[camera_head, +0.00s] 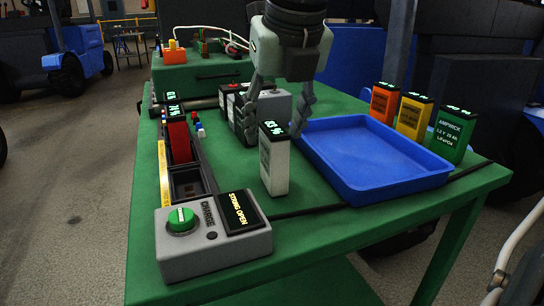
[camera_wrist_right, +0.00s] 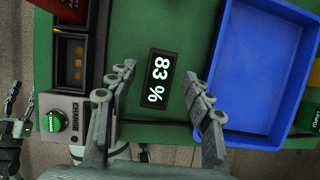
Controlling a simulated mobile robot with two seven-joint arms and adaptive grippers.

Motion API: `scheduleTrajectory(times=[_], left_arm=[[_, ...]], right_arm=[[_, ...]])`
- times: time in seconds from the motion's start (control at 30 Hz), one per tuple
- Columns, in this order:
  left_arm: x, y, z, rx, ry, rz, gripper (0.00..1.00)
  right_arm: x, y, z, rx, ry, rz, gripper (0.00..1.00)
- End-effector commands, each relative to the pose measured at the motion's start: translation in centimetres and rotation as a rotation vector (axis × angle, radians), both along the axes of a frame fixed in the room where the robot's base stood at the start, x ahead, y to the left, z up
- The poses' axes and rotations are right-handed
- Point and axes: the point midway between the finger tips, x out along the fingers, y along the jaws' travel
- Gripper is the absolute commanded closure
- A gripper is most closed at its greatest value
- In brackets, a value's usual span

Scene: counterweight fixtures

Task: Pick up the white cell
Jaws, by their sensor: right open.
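The white cell (camera_head: 275,172) stands upright on the green table, between the charger and the blue tray. Its lit top display (camera_wrist_right: 157,78) reads 83 % in the wrist view. My right gripper (camera_head: 275,118) is open and pointing down, with its fingers around the far upper part of the cell in the head view. In the wrist view its two fingers (camera_wrist_right: 166,98) are on either side of the cell's top, with gaps to it. Nothing is held. Part of what looks like my left gripper (camera_wrist_right: 20,105) shows at the left edge of the wrist view; its jaw state is unclear.
The blue tray (camera_head: 345,190) is empty, close to the right. Orange (camera_head: 384,103), yellow (camera_head: 413,116) and green (camera_head: 451,135) cells stand behind it. The charger (camera_head: 215,243) reads "STRING OPEN"; a red cell (camera_head: 179,142) sits in its rack. Grey blocks (camera_head: 270,105) stand behind the gripper.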

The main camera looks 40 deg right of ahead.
Motion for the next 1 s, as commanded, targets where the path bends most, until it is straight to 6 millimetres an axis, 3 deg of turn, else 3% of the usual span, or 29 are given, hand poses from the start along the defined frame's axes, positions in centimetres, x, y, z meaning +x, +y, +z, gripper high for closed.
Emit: scheduleTrajectory(times=[0.3, 0.6, 1.0], left_arm=[[0.1, -0.1, 0.1, -0.003, -0.006, -0.001, 0.54], [0.1, -0.2, 0.2, -0.005, -0.012, -0.003, 0.54], [0.1, -0.2, 0.2, -0.005, -0.011, -0.003, 0.54]], right_arm=[[1.5, -0.3, -4.1, 0.003, 0.002, 0.000, 0.49], [1.7, -0.4, -4.5, 0.003, -0.001, 0.000, 0.50], [1.6, -0.4, -4.4, 0.003, -0.001, 0.000, 1.00]])
